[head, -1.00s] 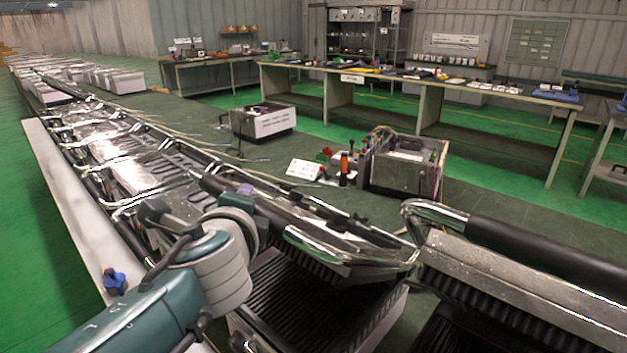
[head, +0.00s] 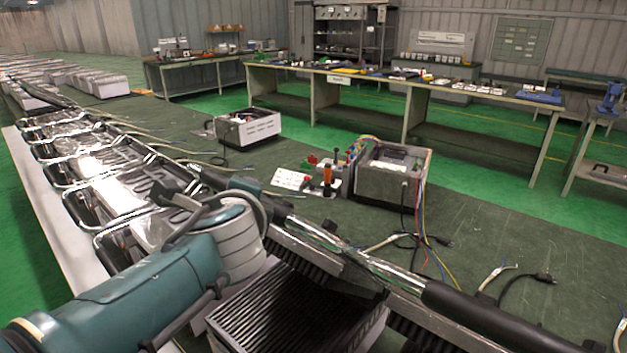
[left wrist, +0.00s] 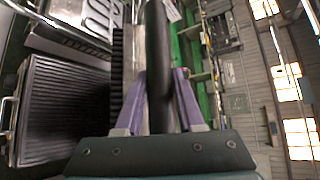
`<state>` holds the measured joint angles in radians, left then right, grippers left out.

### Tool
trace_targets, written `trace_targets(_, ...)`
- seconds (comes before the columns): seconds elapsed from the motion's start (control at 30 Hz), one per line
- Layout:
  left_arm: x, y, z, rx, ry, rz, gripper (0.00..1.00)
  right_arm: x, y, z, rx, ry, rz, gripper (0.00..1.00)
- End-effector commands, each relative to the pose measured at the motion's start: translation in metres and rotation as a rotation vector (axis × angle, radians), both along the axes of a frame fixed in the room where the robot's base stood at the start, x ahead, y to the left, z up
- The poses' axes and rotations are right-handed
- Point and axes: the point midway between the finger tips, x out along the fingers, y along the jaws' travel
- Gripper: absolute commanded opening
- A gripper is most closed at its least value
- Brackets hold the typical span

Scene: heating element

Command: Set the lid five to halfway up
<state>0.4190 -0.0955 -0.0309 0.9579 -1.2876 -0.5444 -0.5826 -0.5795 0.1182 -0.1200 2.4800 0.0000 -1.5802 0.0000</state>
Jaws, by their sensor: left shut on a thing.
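The grill lid (head: 325,262) at my left arm is raised and tilted above its dark ribbed base plate (head: 285,315). I cannot read a number on it. My left gripper (left wrist: 165,78) has its purple fingers on either side of a black bar handle (left wrist: 158,40) in the left wrist view and is shut on it. In the head view my forearm and wrist hide most of the fingers and part of the handle. The ribbed base plate also shows at the left of the left wrist view (left wrist: 62,112). My right gripper is not in view.
A neighbouring lid with a black handle (head: 480,312) stands at the lower right, close by. More grills (head: 120,180) run in a row to the far left. A grey box (head: 393,175) with wires stands on the dark green surface behind. Loose cables (head: 520,278) lie right.

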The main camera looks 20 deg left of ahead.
Motion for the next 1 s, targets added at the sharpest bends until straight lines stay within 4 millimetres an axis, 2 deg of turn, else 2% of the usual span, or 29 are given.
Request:
trace_targets(0.1, 0.003, -0.003, 0.004, -0.003, -0.011, -0.009, 0.00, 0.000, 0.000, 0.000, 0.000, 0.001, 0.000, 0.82)
trace_targets(0.13, 0.003, -0.003, 0.004, -0.002, -0.011, -0.008, 0.41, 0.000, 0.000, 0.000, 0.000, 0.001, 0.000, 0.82)
trace_targets(0.37, 0.002, -0.002, 0.002, -0.002, -0.005, -0.005, 0.67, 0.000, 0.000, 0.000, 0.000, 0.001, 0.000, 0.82)
trace_targets(0.63, 0.000, -0.001, 0.001, -0.002, -0.002, -0.003, 0.67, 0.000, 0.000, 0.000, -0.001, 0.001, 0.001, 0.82)
trace_targets(0.77, -0.007, -0.005, 0.005, -0.002, -0.001, -0.004, 0.67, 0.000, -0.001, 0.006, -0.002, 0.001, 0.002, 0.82)
trace_targets(1.0, -0.041, -0.021, 0.019, -0.005, 0.000, -0.003, 0.67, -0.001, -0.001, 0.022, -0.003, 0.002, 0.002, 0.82)
